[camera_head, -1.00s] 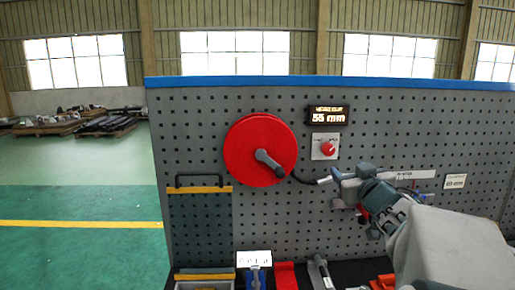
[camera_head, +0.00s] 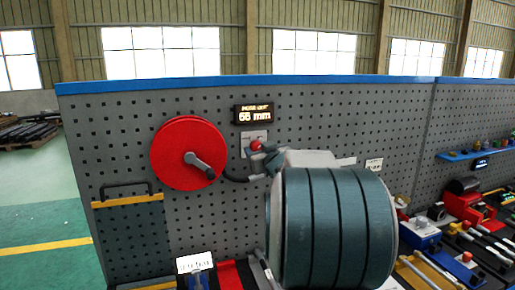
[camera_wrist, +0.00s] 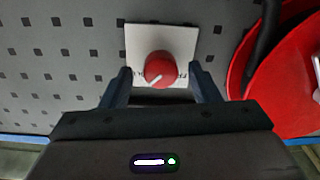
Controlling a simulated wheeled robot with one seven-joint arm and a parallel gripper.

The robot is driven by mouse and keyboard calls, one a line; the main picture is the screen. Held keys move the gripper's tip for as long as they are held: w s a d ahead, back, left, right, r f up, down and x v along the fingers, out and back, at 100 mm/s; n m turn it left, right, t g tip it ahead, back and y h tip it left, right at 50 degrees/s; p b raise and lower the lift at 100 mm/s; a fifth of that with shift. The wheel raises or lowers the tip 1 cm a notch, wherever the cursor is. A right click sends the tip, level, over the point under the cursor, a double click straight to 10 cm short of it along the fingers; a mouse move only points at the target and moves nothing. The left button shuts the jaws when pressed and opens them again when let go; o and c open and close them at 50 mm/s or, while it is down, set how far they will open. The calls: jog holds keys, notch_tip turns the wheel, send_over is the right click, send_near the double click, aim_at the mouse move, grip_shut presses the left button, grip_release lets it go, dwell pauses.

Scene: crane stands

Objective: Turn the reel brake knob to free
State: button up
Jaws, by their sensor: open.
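The brake knob is a small red round knob (camera_wrist: 159,70) with a pale pointer line, on a white square plate (camera_wrist: 160,36) fixed to the pegboard. The plate's lettering is partly covered and I cannot read it. In the head view the knob (camera_head: 256,145) sits below the display. My gripper (camera_wrist: 160,78) is open, with one finger on each side of the knob in the wrist view. I cannot tell whether the fingers touch it. In the head view my gripper (camera_head: 262,155) is close to the knob, partly hidden by my arm. The red reel (camera_head: 180,140) with its dark crank is to the left.
A display (camera_head: 254,114) above the knob shows what looks like 55 mm. A black cable runs from the reel toward the right. A handled panel (camera_head: 130,235) hangs at lower left. Tools and red devices (camera_head: 470,205) crowd the bench at right.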

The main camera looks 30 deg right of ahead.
jog(key=shift+w+d, duration=0.1)
jog(key=shift+w, duration=0.3)
jog(key=c, duration=1)
